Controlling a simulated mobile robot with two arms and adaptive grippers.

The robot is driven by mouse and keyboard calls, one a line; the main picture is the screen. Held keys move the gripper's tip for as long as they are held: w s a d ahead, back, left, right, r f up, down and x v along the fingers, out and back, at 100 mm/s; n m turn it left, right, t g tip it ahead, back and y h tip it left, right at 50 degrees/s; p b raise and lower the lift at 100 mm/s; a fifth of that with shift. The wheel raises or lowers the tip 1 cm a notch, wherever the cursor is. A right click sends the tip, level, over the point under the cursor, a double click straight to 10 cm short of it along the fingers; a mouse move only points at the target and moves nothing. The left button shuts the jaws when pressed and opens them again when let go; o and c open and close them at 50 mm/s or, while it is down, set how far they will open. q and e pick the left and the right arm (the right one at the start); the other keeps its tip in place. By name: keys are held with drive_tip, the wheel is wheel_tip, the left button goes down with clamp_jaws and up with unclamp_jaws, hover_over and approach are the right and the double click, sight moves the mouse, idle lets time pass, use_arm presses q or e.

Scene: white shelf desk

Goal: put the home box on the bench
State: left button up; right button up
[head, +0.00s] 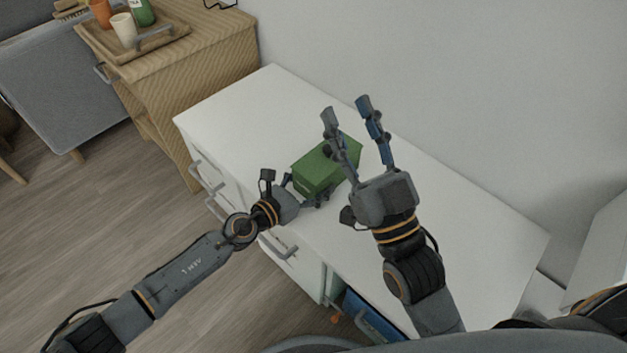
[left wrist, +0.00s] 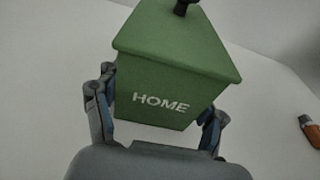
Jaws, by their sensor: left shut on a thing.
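The green home box (head: 317,171) is at the white desk top, near its middle; I cannot tell whether it touches the surface. In the left wrist view the box (left wrist: 160,75) shows the word HOME on its near face. My left gripper (head: 304,193) is shut on it, with a finger on each side (left wrist: 160,112). My right gripper (head: 346,110) is open with fingers spread and overlaps the box's right side in the head view; I see nothing between its fingers. A grey bench-like piece (head: 62,95) stands at the far left.
Open floor (head: 90,215) lies at the left.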

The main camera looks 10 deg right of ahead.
use_arm(q)
drive_tip(key=shift+f, duration=0.2)
use_arm(e)
drive_tip(key=shift+s+d+r+t, duration=0.1)
drive_tip(key=shift+s+r+t, duration=0.25)
drive_tip(key=shift+r, duration=0.15)
drive_tip(key=shift+s+r+t, duration=0.25)
drive_tip(key=shift+r+t, duration=0.1)
drive_tip(key=shift+r, duration=0.1)
idle(0.5)
use_arm(q)
drive_tip(key=o, duration=1.2)
drive_tip(key=shift+c, duration=0.2)
drive_tip(key=shift+o, duration=0.4)
use_arm(e)
drive_tip(key=shift+y, duration=0.4)
use_arm(q)
drive_tip(key=shift+o, duration=0.3)
use_arm(e)
drive_tip(key=shift+f, duration=0.15)
use_arm(q)
drive_tip(key=shift+f+b, duration=0.1)
drive_tip(key=shift+b, duration=0.2)
use_arm(e)
drive_tip(key=shift+s, duration=0.15)
use_arm(q)
drive_tip(key=shift+f, duration=0.1)
use_arm(e)
drive_tip(key=shift+s+r+t, duration=0.4)
drive_tip(key=shift+r, duration=0.15)
